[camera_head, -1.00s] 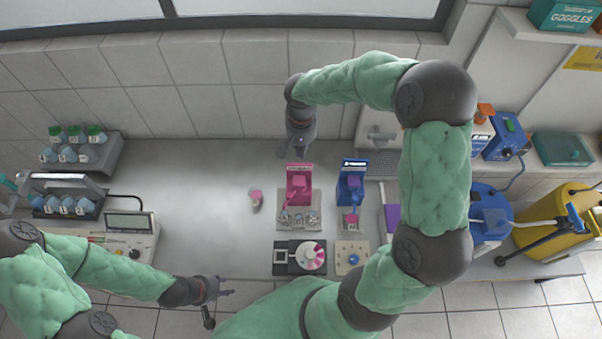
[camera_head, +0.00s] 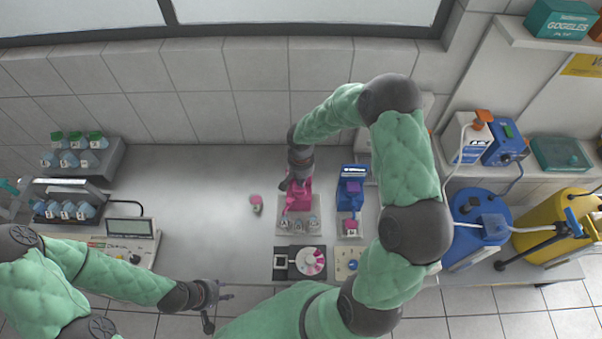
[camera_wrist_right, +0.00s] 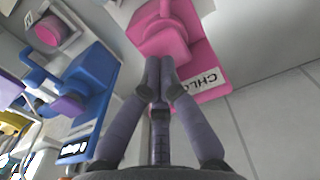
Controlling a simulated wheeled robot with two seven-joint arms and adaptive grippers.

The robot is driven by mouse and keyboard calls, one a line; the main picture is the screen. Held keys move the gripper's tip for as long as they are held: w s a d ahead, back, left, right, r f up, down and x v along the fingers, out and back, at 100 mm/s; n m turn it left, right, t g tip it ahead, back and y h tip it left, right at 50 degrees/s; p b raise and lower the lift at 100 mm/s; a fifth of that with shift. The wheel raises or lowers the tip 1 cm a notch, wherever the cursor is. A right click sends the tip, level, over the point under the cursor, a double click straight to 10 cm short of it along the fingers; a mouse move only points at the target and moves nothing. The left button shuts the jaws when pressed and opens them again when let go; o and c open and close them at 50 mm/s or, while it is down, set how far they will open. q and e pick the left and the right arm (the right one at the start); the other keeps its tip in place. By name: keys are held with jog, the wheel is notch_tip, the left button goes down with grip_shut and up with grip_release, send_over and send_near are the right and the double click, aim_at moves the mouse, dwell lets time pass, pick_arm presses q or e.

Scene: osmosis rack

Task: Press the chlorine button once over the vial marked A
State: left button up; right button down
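The pink chlorine dispenser (camera_head: 303,186) stands mid-bench, partly covered by my right gripper (camera_head: 288,183). In the right wrist view, the dispenser (camera_wrist_right: 170,30) has a raised pink block and a partly hidden label reading "CHL". My right gripper's fingers (camera_wrist_right: 160,62) are drawn together and empty, with tips at the block's edge; I cannot tell whether they touch. Small vials stand on a grey tray (camera_head: 283,234) below the dispenser; the leftmost vial (camera_head: 284,224) appears marked A. My left gripper (camera_head: 228,290) is low at the bench's front edge, its opening unclear.
A blue dispenser (camera_head: 353,185) with a vial (camera_head: 350,227) stands right of the pink one. A pink-and-white dial device (camera_head: 308,262) sits in front.

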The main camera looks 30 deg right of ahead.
jog(key=shift+f, duration=0.3)
notch_tip(320, 180, down, 2)
jog(key=b, duration=0.3)
pick_arm(q)
notch_tip(320, 180, down, 3)
jog(key=shift+s+r, duration=0.1)
jog(key=shift+r, duration=0.05)
pick_arm(e)
jog(key=shift+s+r, duration=0.1)
jog(key=shift+r+p, duration=0.35)
jog(key=r+p, duration=0.1)
jog(key=r, duration=0.3)
jog(key=shift+w+r+p, duration=0.2)
jog(key=shift+r+p, duration=0.05)
jog(key=shift+p, duration=0.15)
pick_arm(q)
jog(key=shift+s+a+r+b, duration=0.25)
jog(key=shift+s+r+b, duration=0.15)
jog(key=shift+r, duration=0.3)
pick_arm(e)
notch_tip(320, 180, up, 9)
